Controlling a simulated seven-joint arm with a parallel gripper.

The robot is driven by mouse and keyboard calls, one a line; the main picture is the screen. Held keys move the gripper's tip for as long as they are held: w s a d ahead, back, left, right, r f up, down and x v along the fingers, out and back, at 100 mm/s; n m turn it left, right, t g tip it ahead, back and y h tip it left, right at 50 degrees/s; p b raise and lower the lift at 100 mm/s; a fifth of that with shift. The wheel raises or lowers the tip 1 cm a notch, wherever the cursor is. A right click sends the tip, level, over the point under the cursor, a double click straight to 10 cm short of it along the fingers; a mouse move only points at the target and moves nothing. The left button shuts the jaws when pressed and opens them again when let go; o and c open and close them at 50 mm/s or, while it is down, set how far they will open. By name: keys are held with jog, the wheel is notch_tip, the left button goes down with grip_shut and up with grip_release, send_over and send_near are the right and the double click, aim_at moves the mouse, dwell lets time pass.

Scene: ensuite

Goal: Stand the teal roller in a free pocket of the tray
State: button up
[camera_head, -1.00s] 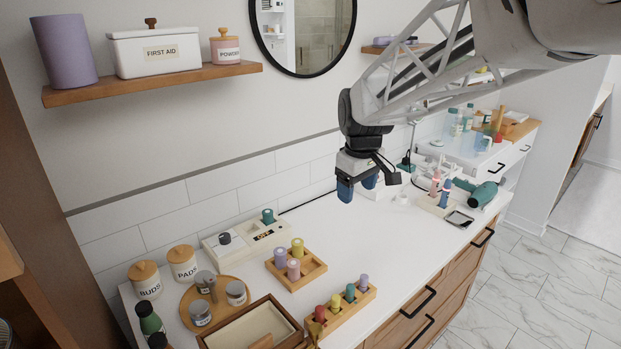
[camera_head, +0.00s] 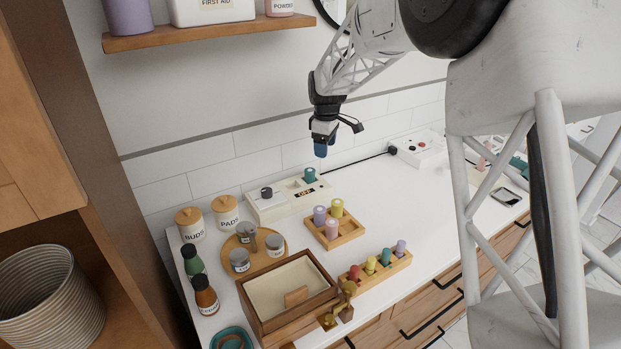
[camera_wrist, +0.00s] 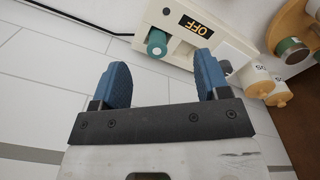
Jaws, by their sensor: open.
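A teal roller (camera_head: 310,175) stands in the white device with the OFF display, near the wall; it also shows in the wrist view (camera_wrist: 157,42). The square wooden tray (camera_head: 353,233) holds a lavender, a yellow and a pink roller upright. Its right front pocket looks free. Another teal piece (camera_head: 386,257) stands in the long wooden rack in front. My gripper (camera_head: 321,150) is open and empty, in the air above the device, apart from the teal roller. In the wrist view its blue fingers (camera_wrist: 160,78) spread below the device.
The white device (camera_head: 275,207) also has a dark knob. A round wooden tray with grey jars, lidded jars and bottles stand at left. An open wooden box (camera_head: 285,285) is in front. A cable runs along the wall; the counter right of the square tray is clear.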

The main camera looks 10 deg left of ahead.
jog(key=n, duration=0.2)
send_over(310, 170)
notch_tip(310, 170, down, 4)
jog(key=shift+f, duration=0.1)
jog(key=shift+f, duration=1.3)
jog(key=shift+s+f, duration=0.1)
jog(key=shift+f, duration=2.5)
jog(key=c, duration=1)
